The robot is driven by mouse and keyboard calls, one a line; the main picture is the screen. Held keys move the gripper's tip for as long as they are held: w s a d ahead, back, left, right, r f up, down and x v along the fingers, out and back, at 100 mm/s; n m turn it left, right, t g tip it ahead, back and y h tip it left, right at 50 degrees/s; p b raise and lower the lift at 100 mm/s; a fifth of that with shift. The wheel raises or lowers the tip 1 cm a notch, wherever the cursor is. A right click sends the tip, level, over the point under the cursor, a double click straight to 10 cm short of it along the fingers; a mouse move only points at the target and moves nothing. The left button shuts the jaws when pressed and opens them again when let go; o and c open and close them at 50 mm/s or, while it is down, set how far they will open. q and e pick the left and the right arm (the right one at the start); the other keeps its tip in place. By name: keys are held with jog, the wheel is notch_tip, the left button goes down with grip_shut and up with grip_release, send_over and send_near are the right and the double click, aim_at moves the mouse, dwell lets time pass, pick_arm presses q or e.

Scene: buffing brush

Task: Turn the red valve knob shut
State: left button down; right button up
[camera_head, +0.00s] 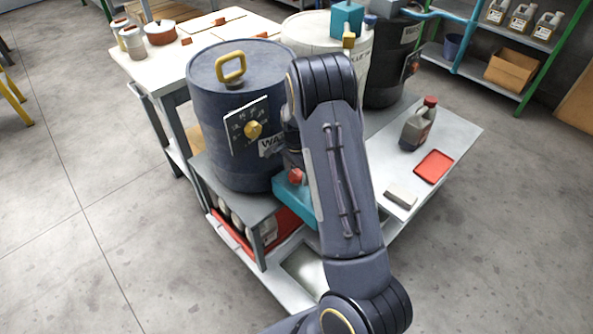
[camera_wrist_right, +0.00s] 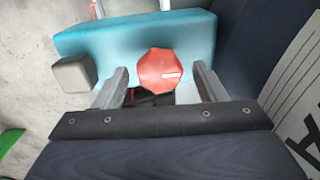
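The red valve knob (camera_head: 297,176) shows in the head view just left of my right arm, in front of the dark blue drum. In the right wrist view the red knob (camera_wrist_right: 160,71) is an octagon with a white mark on its right half, in front of a teal block (camera_wrist_right: 85,42). My right gripper (camera_wrist_right: 160,80) is open, with one finger on each side of the knob. A gap shows between each finger and the knob. In the head view my right arm hides most of this gripper. My left gripper is in neither view.
The dark blue drum (camera_head: 215,110) with a yellow handle stands on a grey bench. A white drum (camera_head: 300,35) and a black drum (camera_head: 385,70) stand behind.

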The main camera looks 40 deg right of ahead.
aim_at(297, 174)
jog(key=shift+r+p, duration=0.55)
jog(key=shift+r, duration=3.35)
jog(key=shift+r, duration=0.1)
jog(key=s+a+r+n+t+y+p, duration=0.1)
jog(key=s+a+r+n+p, duration=0.25)
jog(key=s+a+r, duration=0.35)
jog(key=s+a+r+n+t+y+p, duration=0.25)
jog(key=s+r+n, duration=0.2)
jog(key=r, duration=0.45)
jog(key=s+a+r+n+t+y+p, duration=0.1)
jog(key=s+a+r+n+p, duration=0.2)
jog(key=s+a+r, duration=0.4)
jog(key=s+a+r+n+t+p, duration=0.1)
jog(key=s+a+r+n, duration=0.1)
jog(key=s, duration=0.4)
jog(key=a+n, duration=0.1)
jog(key=n, duration=0.1)
jog(key=shift+s+a+r+n+h+p, duration=0.15)
jog(key=shift+s+a+n+h+p, duration=0.1)
jog(key=shift+a+n+h+p, duration=0.1)
